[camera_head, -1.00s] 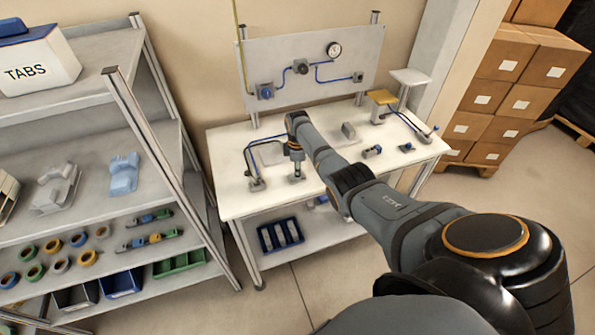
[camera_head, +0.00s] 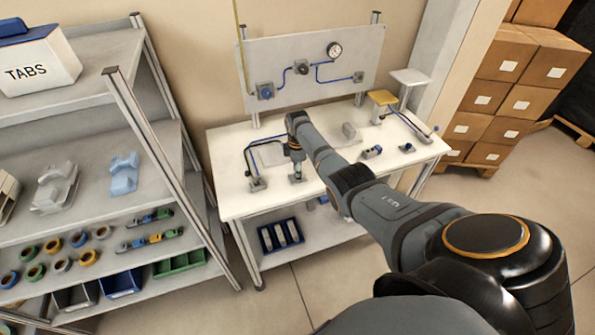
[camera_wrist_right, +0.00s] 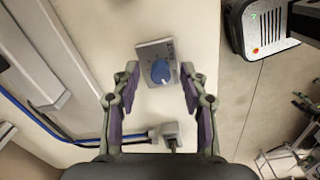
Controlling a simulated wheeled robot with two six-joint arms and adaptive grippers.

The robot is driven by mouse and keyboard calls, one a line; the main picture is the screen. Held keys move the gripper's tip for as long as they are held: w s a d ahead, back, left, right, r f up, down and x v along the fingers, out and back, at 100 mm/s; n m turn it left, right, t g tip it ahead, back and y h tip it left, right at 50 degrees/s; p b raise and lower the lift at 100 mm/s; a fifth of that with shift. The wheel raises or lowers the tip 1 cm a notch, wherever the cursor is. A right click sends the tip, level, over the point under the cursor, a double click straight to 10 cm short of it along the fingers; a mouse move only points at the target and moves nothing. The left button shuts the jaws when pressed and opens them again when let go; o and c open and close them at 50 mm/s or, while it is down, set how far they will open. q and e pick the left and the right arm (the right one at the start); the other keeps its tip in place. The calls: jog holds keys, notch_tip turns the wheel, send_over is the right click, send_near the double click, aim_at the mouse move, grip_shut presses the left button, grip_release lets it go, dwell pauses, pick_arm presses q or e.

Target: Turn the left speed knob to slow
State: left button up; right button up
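A blue round knob (camera_wrist_right: 160,71) on a grey base plate (camera_wrist_right: 147,51) sits on the white table, seen in the right wrist view. My right gripper (camera_wrist_right: 159,77) is open, with its fingers on either side of the knob and a gap to it on both sides. In the head view my right gripper (camera_head: 297,168) points down over the table's front left part and mostly hides the knob. Which way the knob's pointer is set is too small to tell. My left gripper is not in view.
A grey block (camera_head: 257,184) with a cable stands left of the gripper on the table (camera_head: 230,205). A back panel (camera_head: 340,75) carries a gauge and fittings. Small devices (camera_head: 372,151) stand to the right. A shelf rack (camera_head: 150,130) stands left.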

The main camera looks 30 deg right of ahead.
notch_tip(320, 180, up, 12)
dwell(0.6)
jog(key=shift+f, duration=0.1)
